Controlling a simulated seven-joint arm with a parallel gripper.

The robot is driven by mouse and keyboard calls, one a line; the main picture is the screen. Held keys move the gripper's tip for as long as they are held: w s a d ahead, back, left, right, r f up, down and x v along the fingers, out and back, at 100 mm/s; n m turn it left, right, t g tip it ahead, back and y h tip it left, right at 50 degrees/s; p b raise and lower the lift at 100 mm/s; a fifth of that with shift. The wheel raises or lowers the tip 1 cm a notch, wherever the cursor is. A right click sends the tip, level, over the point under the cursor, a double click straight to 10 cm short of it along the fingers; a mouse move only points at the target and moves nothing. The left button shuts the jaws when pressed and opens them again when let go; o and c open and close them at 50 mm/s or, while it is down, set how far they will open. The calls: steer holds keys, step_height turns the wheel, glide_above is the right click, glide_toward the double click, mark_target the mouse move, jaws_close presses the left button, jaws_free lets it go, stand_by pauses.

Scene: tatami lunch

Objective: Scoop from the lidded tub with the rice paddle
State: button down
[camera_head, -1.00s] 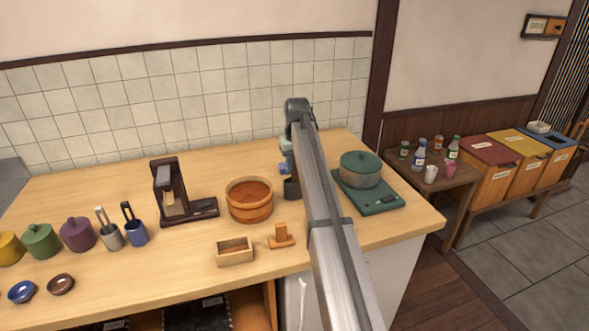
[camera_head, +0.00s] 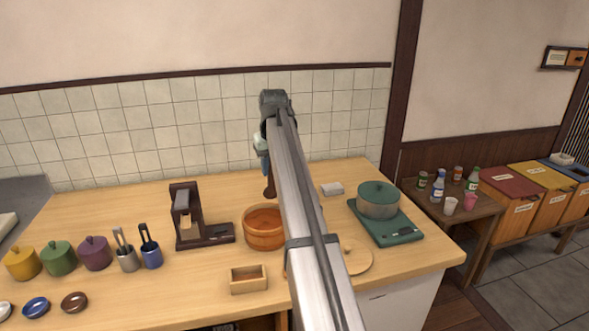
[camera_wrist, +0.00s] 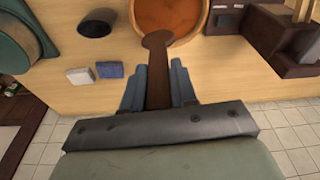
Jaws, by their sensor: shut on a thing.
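The round wooden tub (camera_head: 262,242) stands open on the counter, with a reddish-brown inside. It also shows at the top of the wrist view (camera_wrist: 206,22). My gripper (camera_wrist: 158,82), with blue fingers, is shut on the dark brown rice paddle (camera_wrist: 157,62). The paddle's round head points at the tub and overlaps its near rim in the wrist view; I cannot tell if they touch. In the head view, my gripper (camera_head: 264,165) is above and behind the tub, with the paddle (camera_head: 269,187) hanging down. A round wooden lid with a knob (camera_head: 359,262) lies right of my arm, partly hidden.
A dark cup (camera_wrist: 97,24), a white block (camera_wrist: 80,76) and a blue block (camera_wrist: 110,70) are near the tub. A dark stand (camera_head: 187,215) is left, a green pot (camera_head: 378,200) on a green scale (camera_head: 388,232) right, and a wooden box (camera_head: 248,279) in front.

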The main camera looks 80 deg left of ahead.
step_height(320, 180, down, 12)
steer(key=s+d+m, duration=0.1)
steer(key=shift+s+y, duration=0.35)
steer(key=shift+y, duration=0.05)
stand_by(1.3)
steer(key=shift+f, duration=0.1)
steer(key=shift+s+d, duration=0.1)
steer(key=shift+s, duration=0.05)
stand_by(0.4)
steer(key=shift+w, duration=0.3)
steer(key=shift+s, duration=0.15)
stand_by(0.9)
